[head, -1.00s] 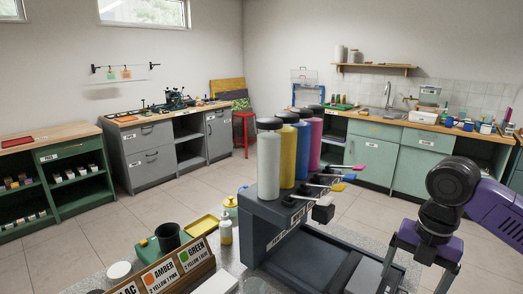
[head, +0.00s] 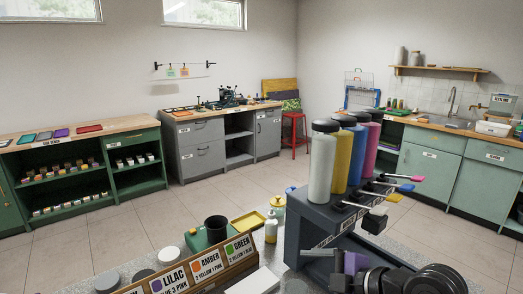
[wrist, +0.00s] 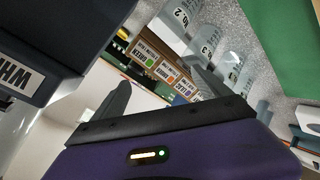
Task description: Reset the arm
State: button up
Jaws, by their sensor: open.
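The dispenser carries white (head: 321,165), yellow (head: 338,158), blue (head: 356,153) and pink bottles. Open tiled floor (head: 120,225) lies beyond, before the cabinets.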

jog(key=s+a+f+m+t, duration=0.1)
jog(key=s+a+m+t, duration=0.4)
jog(key=m, duration=0.4)
jog(key=s+d+f+m+h, duration=0.1)
jog(key=s+f+m, duration=0.1)
jog(key=s+m, duration=0.1)
jog(key=s+d+f+m+t+h, duration=0.1)
jog(key=s+f+m+h, duration=0.1)
jog(key=s, duration=0.4)
jog(key=s+d+f+m+t+h, duration=0.1)
jog(key=s+f+m+h, duration=0.1)
jog(key=s+f+m, duration=0.2)
jog(key=shift+s+d+f, duration=0.15)
jog(key=shift+f, duration=0.05)
jog(key=s+d+h, duration=0.1)
jog(key=s+d, duration=0.1)
jog(key=s, duration=0.2)
jog(key=s+d+f+m+h, duration=0.1)
jog(key=s+d, duration=0.1)
jog(key=s, duration=0.3)
jog(key=s+d+m+h, duration=0.1)
jog(key=s+d, duration=0.1)
jog(key=s, duration=0.2)
jog(key=shift+s+f, duration=0.35)
jog(key=s+d+r, duration=0.2)
jog(key=s, duration=0.3)
jog(key=s+d+r, duration=0.2)
jog(key=s+d, duration=0.1)
jog(key=s, duration=0.2)
jog(key=shift+r+n, duration=0.3)
